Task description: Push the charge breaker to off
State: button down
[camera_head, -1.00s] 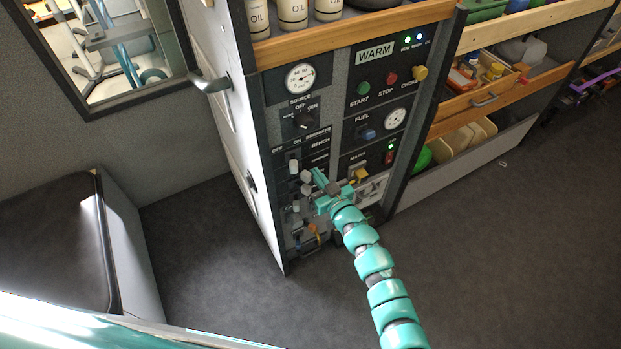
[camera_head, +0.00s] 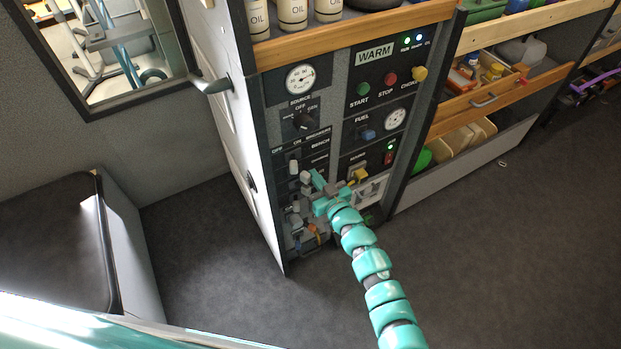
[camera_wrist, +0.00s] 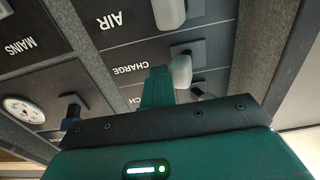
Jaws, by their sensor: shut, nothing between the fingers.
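The charge breaker's pale lever (camera_wrist: 181,70) stands out from its dark plate beside the upside-down CHARGE label in the wrist view. In the head view its pale lever (camera_head: 305,177) is just left of my gripper. My gripper (camera_head: 317,181) is shut and empty at the breaker panel. In the wrist view its teal fingers (camera_wrist: 157,86) are right beside the lever, on the label side, and seem to touch it. The OFF and ON marks (camera_head: 288,147) are above the breaker column, OFF on the left.
The AIR breaker lever (camera_wrist: 169,12) and the bench breaker lever (camera_head: 293,167) are close neighbours. A yellow switch (camera_head: 359,175) and the MAINS label (camera_wrist: 18,46) lie on the other side of my fingers. The lower levers are partly hidden. The floor (camera_head: 480,250) to the right is mostly clear.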

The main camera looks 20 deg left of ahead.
aim_at(305, 181)
jog(key=shift+s+a+r+p, duration=0.1)
jog(key=shift+s+a+p, duration=0.15)
jog(key=shift+s+a, duration=0.35)
jog(key=shift+s+a+r+p, duration=0.1)
jog(key=shift+s+a+p, duration=0.25)
jog(key=shift+s, duration=0.35)
jog(key=shift+a+f, duration=0.15)
jog(key=shift+s+d+p, duration=0.3)
jog(key=shift+d+p, duration=0.05)
jog(key=shift+d, duration=0.4)
jog(key=shift+p+v, duration=0.95)
jog(key=shift+v, duration=1.05)
jog(key=p+v, duration=0.1)
jog(key=v, duration=0.2)
jog(key=shift+d, duration=0.1)
